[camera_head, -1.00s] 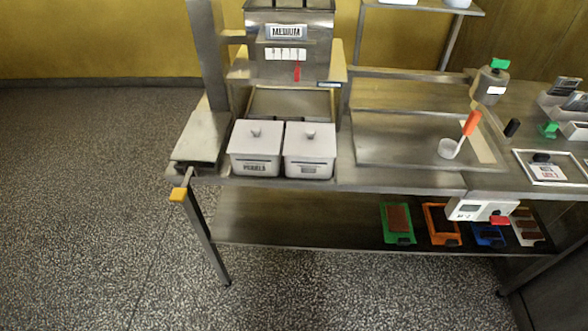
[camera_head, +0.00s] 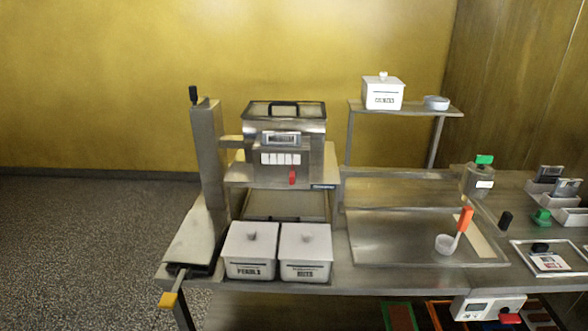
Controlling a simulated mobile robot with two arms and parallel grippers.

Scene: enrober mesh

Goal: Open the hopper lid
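The hopper (camera_head: 259,140) is a steel box on a stand at the back left of the steel table. The hopper's front carries a small label window, a row of white tags and a red lever (camera_head: 292,177). Neither of my grippers shows in the head view.
Two lidded white bins, pearls (camera_head: 250,251) and nuts (camera_head: 305,252), stand before the hopper. A steel column (camera_head: 207,155) rises left of it. A raised shelf (camera_head: 420,109) holds a white lidded jar (camera_head: 382,93). A ladle (camera_head: 455,234) rests on the tray at right.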

